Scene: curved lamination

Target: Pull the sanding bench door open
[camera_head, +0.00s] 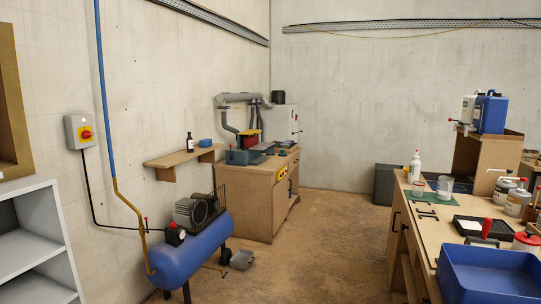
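The sanding bench (245,199) is a wooden cabinet in the far corner, left of the middle of the view. Sanding machines and a grey extraction duct (240,97) stand on its top. Its door side (285,202) faces right and is seen at a steep angle. Neither of my grippers is in view.
A long workbench (422,232) with a blue tray (487,278) runs along the right. The brown floor (325,235) between them is open.

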